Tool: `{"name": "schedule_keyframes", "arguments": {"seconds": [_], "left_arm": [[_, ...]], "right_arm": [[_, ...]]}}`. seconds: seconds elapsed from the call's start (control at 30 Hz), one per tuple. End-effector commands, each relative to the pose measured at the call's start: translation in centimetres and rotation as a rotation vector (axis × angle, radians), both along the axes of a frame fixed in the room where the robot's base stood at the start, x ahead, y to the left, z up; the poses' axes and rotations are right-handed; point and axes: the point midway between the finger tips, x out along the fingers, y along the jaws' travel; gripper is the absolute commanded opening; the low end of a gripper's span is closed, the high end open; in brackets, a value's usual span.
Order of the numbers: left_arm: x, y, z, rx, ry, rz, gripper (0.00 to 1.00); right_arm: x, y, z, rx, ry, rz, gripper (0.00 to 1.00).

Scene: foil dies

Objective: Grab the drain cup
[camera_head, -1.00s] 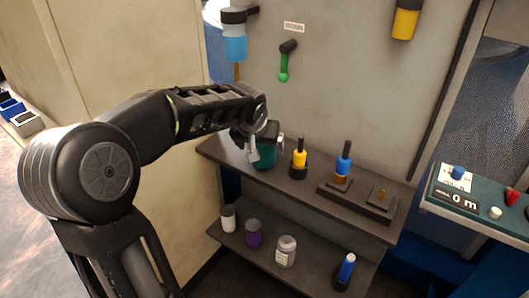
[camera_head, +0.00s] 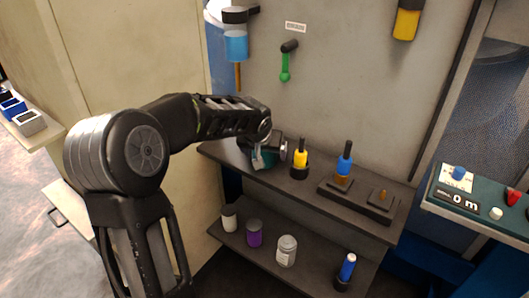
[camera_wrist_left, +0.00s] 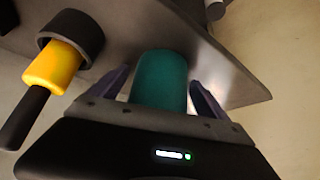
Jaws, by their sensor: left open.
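A teal cup, which I take to be the drain cup (camera_head: 264,164), stands at the left end of the upper dark shelf and is partly covered by my left gripper (camera_head: 270,152). In the left wrist view the teal cup (camera_wrist_left: 160,78) is between the two fingers of my left gripper (camera_wrist_left: 160,92). The fingers are open, one on each side, with a narrow gap visible on the right. Whether either finger touches it I cannot tell. My right gripper is in neither view.
A yellow-handled tool in a black holder (camera_head: 300,163) stands just right of the cup. A blue-handled tool (camera_head: 344,163) is on a dark stand further right. The lower shelf (camera_head: 315,265) holds several small jars. A green lever (camera_head: 285,66) hangs on the wall behind.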

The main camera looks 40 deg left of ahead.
Motion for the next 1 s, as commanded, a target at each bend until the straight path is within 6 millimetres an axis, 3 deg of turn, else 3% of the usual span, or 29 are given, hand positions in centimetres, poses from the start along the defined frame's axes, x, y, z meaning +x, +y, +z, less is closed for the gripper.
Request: {"name": "schedule_keyframes", "arguments": {"seconds": [0.47,1.0], "left_arm": [[-0.03,0.0,0.04,0.0,0.0,0.001,0.87],[-0.03,-0.01,0.05,0.0,0.0,0.001,0.43]], "right_arm": [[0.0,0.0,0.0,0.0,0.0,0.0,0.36],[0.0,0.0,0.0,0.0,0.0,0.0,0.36]]}}
